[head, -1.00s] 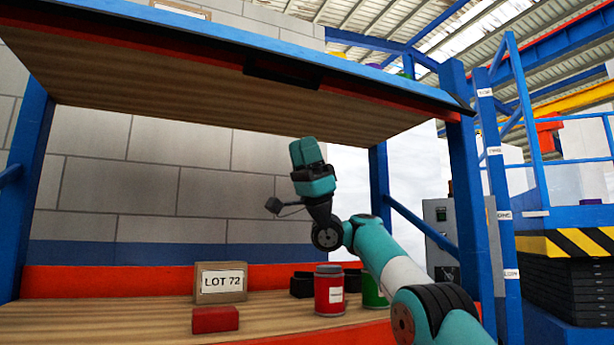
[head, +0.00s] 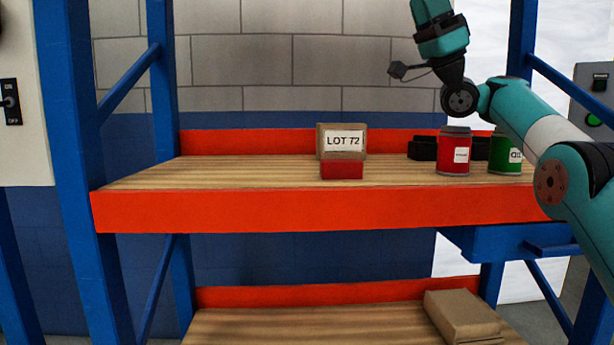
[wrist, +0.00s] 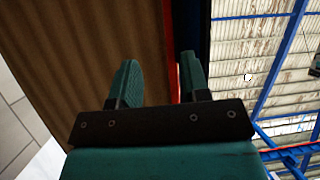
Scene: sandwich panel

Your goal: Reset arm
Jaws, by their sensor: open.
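My arm (head: 540,130) rises on the right of the head view, in front of the shelf rack. It bends at a dark joint (head: 460,97) and points up. The end of my gripper is cut off by the top edge there. In the wrist view my gripper (wrist: 157,65) shows two teal fingers standing apart with nothing between them. It points up toward the underside of a wooden shelf board (wrist: 90,60) and the roof (wrist: 250,70).
On the middle shelf (head: 240,172) are a LOT 72 box (head: 343,141), a red block (head: 341,171) before it, a red can (head: 454,150), a green can (head: 505,152) and dark bins (head: 422,148). A brown carton (head: 462,318) lies on the lower shelf. Blue posts (head: 75,150) flank it.

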